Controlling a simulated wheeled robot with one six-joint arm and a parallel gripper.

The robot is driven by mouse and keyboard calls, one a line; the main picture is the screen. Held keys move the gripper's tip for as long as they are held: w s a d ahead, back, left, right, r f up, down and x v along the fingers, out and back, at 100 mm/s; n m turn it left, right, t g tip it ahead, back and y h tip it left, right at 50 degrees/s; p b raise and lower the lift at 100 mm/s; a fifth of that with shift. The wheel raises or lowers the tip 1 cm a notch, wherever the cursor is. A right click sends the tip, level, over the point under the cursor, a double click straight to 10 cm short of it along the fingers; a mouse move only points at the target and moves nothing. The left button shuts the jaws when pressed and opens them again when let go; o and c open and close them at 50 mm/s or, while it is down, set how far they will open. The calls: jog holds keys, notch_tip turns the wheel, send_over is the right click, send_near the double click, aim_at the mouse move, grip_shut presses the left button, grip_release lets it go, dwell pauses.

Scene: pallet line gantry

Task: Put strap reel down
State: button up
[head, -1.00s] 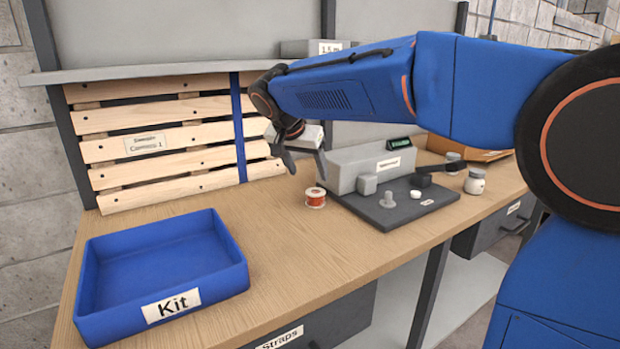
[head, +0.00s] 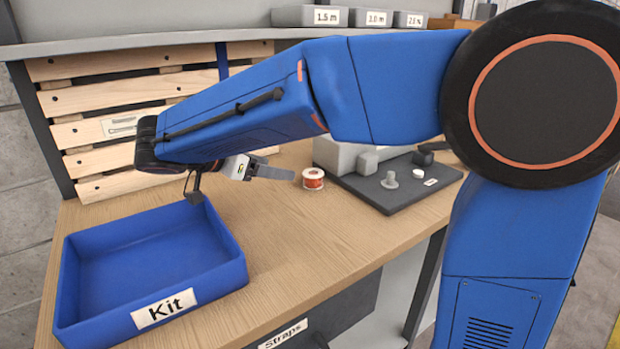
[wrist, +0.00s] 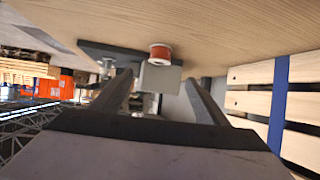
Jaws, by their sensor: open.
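The strap reel (head: 313,178), a small spool with a red-orange middle and pale rims, stands on the wooden bench (head: 285,225), left of the dark grey fixture plate. My gripper (head: 243,188) is left of the reel, near the back right corner of the blue Kit tray (head: 205,287). Its jaws are open and empty. In the wrist view the reel (wrist: 160,52) shows beyond the open fingers (wrist: 158,78), apart from them. A grey block shows just below the reel there.
The dark plate (head: 385,195) carries grey blocks, a peg and a white cap. A slatted wooden pallet (head: 100,100) stands behind the tray. Labelled grey bins (head: 310,16) sit on the upper shelf. Bench between tray and plate is clear apart from the reel.

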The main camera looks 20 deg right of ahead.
aim_at(309, 175)
jog(key=x, duration=1.6)
jog(key=shift+w+d+f, duration=0.15)
jog(key=shift+d, duration=0.15)
jog(key=c, duration=1.3)
notch_tip(309, 175, up, 18)
jog(key=shift+d+r, duration=0.1)
